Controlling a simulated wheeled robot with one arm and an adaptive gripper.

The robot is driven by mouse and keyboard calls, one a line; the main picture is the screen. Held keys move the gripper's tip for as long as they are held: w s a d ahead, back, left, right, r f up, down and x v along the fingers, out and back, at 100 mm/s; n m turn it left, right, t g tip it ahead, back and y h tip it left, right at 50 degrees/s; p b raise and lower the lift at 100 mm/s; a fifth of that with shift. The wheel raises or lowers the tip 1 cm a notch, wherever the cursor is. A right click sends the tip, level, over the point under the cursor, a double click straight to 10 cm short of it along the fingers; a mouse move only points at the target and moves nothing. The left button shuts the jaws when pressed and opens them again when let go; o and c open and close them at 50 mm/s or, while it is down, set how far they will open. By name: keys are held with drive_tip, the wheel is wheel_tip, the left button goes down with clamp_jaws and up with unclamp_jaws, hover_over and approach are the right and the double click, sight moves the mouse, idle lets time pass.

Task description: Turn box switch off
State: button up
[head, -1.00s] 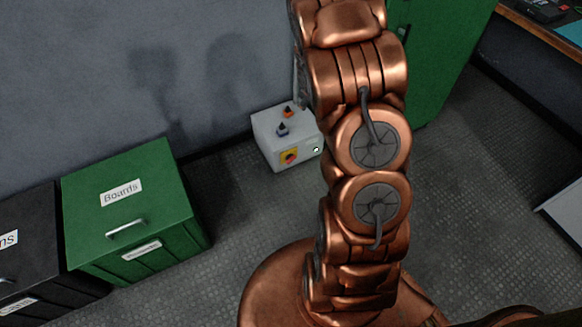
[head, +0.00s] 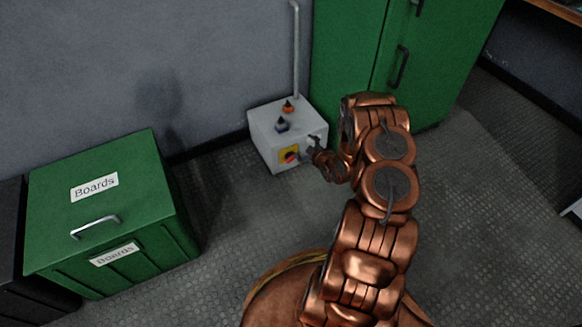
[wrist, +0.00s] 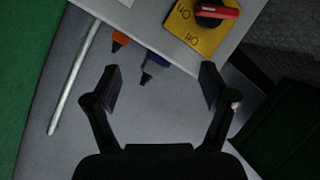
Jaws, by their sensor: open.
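The box (head: 272,130) is light grey and stands on the floor against the wall. Its front carries a yellow plate (head: 284,151) with a rotary switch (head: 291,157). In the wrist view, the plate (wrist: 192,30) shows upside-down On and Off lettering, and the red-and-black switch (wrist: 216,12) is at the top right, partly cut off by the frame edge. My gripper (head: 313,147) is near the right part of the box front, to the right of the switch. In the wrist view, my gripper (wrist: 160,72) is open, with nothing between its fingers. I cannot tell whether it touches the box.
An orange connector (head: 288,106) and a blue connector (head: 282,125) stick up from the box top. A grey pipe (head: 295,50) rises behind it. A green cabinet (head: 350,55) stands right of the box; a green Boards container (head: 100,205) stands left. Floor in front is clear.

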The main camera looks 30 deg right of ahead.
sight(292, 160)
drive_tip(key=s+a+f+m+t+b, duration=0.1)
drive_tip(key=a+f+t+b, duration=0.3)
drive_tip(key=f, duration=0.6)
drive_tip(key=s+b, duration=0.1)
drive_tip(key=b, duration=0.1)
drive_tip(key=shift+s+m+t+b, duration=0.3)
drive_tip(key=shift+s+b, duration=0.05)
drive_tip(key=shift+w+d+b, duration=0.2)
drive_tip(key=shift+w+b, duration=0.35)
drive_tip(key=shift+w, duration=1.35)
drive_tip(key=shift+w+d+b, duration=0.15)
drive_tip(key=shift+w+b, duration=0.4)
drive_tip(key=shift+w, duration=1.35)
drive_tip(key=c, duration=1.2)
drive_tip(key=shift+o, duration=0.2)
